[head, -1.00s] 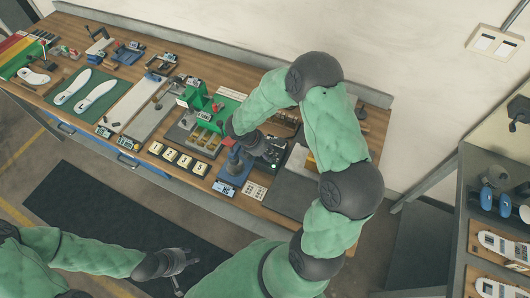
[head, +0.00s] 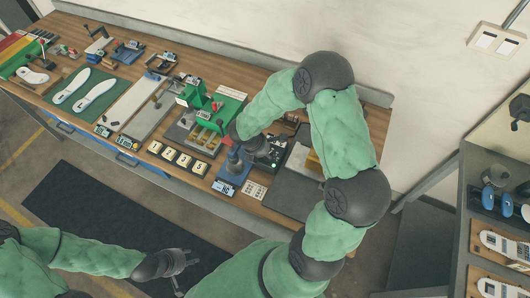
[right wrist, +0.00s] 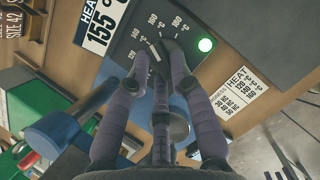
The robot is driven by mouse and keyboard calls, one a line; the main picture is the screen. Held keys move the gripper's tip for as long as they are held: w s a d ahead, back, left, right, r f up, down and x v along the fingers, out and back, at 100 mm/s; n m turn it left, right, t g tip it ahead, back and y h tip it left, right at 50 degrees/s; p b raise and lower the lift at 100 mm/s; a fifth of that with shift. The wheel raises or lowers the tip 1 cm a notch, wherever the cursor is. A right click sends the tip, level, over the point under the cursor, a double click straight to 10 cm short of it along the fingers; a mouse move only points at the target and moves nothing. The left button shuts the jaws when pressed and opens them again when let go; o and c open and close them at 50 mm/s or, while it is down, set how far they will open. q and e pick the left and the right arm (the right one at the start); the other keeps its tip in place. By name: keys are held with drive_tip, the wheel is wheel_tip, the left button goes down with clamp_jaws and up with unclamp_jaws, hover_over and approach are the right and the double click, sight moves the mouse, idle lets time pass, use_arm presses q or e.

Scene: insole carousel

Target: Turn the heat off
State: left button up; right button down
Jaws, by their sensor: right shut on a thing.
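In the right wrist view a dark heat panel (right wrist: 124,60) carries a dial with temperature marks and a lit green lamp (right wrist: 205,45). The display (right wrist: 100,30) beside it reads HEAT 155 °C. My right gripper (right wrist: 163,52) is shut on the dial's knob (right wrist: 155,47), and its fingers hide much of the knob and some marks. In the head view my right gripper (head: 264,150) reaches down to the right part of the bench, partly hidden by its own wrist. My left gripper (head: 187,263) is open and empty, low over the floor mat, away from the bench.
A heat card (right wrist: 240,92) lies right of the panel. Blue equipment (right wrist: 62,124) stands close to the fingers. The bench (head: 60,35) holds insoles, a green press and several number blocks farther left. A shelf with more insoles stands at the right.

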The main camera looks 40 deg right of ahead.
drive_tip(key=n, duration=0.2)
drive_tip(key=n+t+b, duration=0.1)
drive_tip(key=n, duration=0.1)
drive_tip(key=n+t+b, duration=0.1)
drive_tip(key=n, duration=0.1)
drive_tip(key=shift+s+y, duration=0.35)
drive_tip(key=shift+y, duration=0.05)
drive_tip(key=n+t, duration=0.1)
drive_tip(key=n, duration=0.2)
drive_tip(key=shift+s+d+y, duration=0.1)
drive_tip(key=shift+s+y, duration=0.05)
drive_tip(key=shift+y, duration=0.25)
drive_tip(key=n+y, duration=0.1)
drive_tip(key=n, duration=0.2)
drive_tip(key=shift+s+t, duration=0.15)
drive_tip(key=shift+t, duration=0.15)
drive_tip(key=n, duration=0.2)
drive_tip(key=shift+d+n+y, duration=0.15)
drive_tip(key=shift+n+y, duration=0.15)
drive_tip(key=shift+y, duration=0.1)
drive_tip(key=shift+s+d+r+n+t+y+p, duration=0.1)
drive_tip(key=shift+n+t+y+p, duration=0.25)
drive_tip(key=shift+n, duration=0.55)
drive_tip(key=shift+d+n+y+p, duration=0.1)
drive_tip(key=shift+n+y+p, duration=0.45)
drive_tip(key=shift+n, duration=0.6)
drive_tip(key=shift+d+n+y+p, duration=0.1)
drive_tip(key=shift+n+y+p, duration=0.2)
drive_tip(key=shift+n+p, duration=0.65)
drive_tip(key=shift+n, duration=0.3)
